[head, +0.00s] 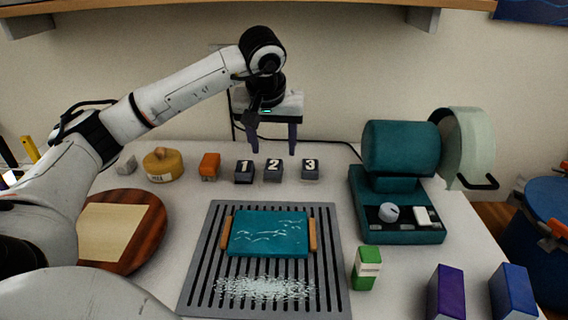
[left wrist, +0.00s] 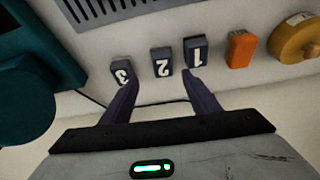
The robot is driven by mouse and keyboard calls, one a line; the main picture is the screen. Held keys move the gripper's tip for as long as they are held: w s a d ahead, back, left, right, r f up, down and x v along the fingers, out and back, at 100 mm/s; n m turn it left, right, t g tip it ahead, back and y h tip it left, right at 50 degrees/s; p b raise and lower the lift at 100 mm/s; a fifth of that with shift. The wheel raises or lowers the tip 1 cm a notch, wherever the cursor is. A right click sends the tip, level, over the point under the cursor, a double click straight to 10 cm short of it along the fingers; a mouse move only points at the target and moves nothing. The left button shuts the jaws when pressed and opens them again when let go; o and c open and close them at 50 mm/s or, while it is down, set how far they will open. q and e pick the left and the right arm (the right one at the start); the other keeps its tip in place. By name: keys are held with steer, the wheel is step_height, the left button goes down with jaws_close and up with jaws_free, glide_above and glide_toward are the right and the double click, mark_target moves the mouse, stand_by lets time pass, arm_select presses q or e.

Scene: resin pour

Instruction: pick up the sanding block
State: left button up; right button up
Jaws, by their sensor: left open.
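No block is plainly marked as the sanding block. Three small dark grey blocks with white numbers stand in a row at the back of the table: block 1 (head: 244,172), block 2 (head: 273,172) and block 3 (head: 310,171). An orange block (head: 209,166) stands left of them, and a small pale grey block (head: 126,164) is farther left. My left gripper (head: 272,146) is open and empty above the back of the row. In the left wrist view its fingers (left wrist: 161,84) point toward blocks 1 and 3, with block 2 (left wrist: 162,62) between. My right gripper is not visible.
A slotted grey rack (head: 187,296) holds a teal slab (head: 270,234). A teal machine (head: 402,148) stands right. A yellow round container (head: 163,166) is beside the orange block; a round wooden board (head: 151,220) lies left. Green (head: 366,268), purple (head: 446,292) and blue (head: 512,292) boxes stand front right.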

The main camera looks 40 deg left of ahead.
mark_target(273, 165)
arm_select(q)
steer(key=shift+s+x, duration=0.25)
steer(key=shift+x, duration=0.8)
steer(key=x, duration=0.5)
steer(key=shift+w+a+f, duration=0.15)
steer(key=shift+a+f, duration=0.15)
steer(key=c, duration=1.1)
